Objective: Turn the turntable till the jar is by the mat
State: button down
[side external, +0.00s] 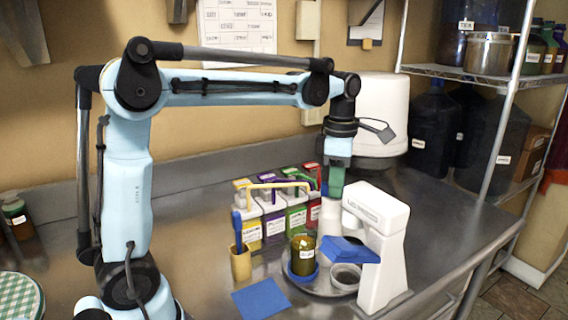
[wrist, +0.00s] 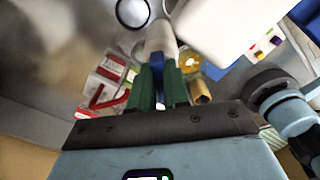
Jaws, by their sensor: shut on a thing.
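The jar (side external: 303,257), amber-brown with a white label and a blue band, stands on the left part of the round grey turntable (side external: 321,288) in the side view. The flat blue mat (side external: 261,299) lies on the counter just left of and in front of the turntable, apart from the jar. My gripper (side external: 333,190) points down behind the turntable, beside the white machine. Its green fingers show in the wrist view (wrist: 160,92), closed around a narrow blue piece (wrist: 157,70). A white cylinder (side external: 330,216) is below the fingers; whether it joins the blue piece is unclear.
A white machine (side external: 385,240) stands at the turntable's right, with a blue part over the plate. A pale cup (side external: 345,279) with dark contents is on the turntable. Several coloured boxes (side external: 273,225) with handles stand behind; a yellow holder (side external: 240,264) is left.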

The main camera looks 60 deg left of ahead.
jog(key=shift+r, duration=0.1)
dwell(0.3)
jog(key=c, duration=1.1)
grip_release()
notch_tip(320, 180, up, 12)
